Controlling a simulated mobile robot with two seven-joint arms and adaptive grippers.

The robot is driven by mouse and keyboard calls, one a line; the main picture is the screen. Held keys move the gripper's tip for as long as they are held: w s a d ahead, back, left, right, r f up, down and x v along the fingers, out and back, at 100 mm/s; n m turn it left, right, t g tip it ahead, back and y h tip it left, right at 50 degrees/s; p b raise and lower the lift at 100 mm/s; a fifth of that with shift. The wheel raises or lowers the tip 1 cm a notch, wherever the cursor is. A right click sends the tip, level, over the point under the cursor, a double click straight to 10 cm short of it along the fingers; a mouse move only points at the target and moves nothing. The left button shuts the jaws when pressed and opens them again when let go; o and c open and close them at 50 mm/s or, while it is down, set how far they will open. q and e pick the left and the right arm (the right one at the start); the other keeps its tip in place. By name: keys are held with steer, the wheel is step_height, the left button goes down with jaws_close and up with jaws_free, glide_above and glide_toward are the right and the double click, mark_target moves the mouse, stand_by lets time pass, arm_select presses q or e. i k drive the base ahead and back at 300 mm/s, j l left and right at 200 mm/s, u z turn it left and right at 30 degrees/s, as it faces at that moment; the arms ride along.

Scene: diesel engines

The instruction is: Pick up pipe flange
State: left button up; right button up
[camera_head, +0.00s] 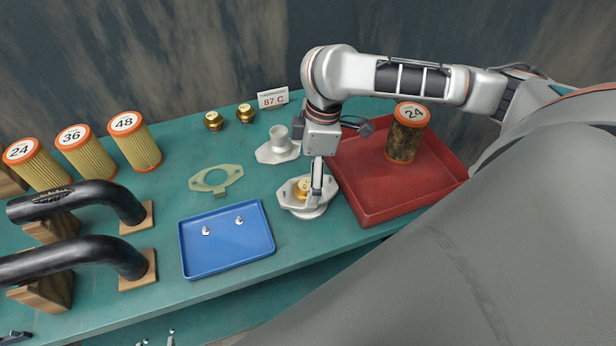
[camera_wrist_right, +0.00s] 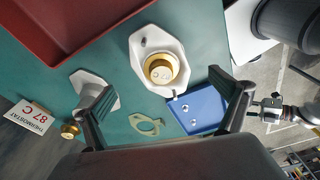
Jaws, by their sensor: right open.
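The pipe flange (camera_head: 279,147) is a pale grey plate with a short upright tube, standing on the green bench behind and left of my right gripper. In the right wrist view the flange (camera_wrist_right: 92,92) is partly hidden by one finger. My right gripper (camera_head: 316,190) points down, open, above a pale housing (camera_head: 306,209) with a brass thermostat (camera_head: 302,188) in it. In the right wrist view this housing (camera_wrist_right: 143,45) lies ahead of the spread fingers (camera_wrist_right: 165,88), with nothing between them. What looks like my left gripper (camera_wrist_right: 272,107) shows at the right of that view; its fingers are unclear.
A red tray (camera_head: 357,200) holding a dark "24" filter (camera_head: 405,138) is right of my gripper. A blue tray (camera_head: 188,255) with two small bolts and a yellowish gasket (camera_head: 228,172) lie left.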

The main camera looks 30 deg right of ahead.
mark_target(280, 149)
steer(key=k+j, duration=0.8)
steer(key=k, duration=0.05)
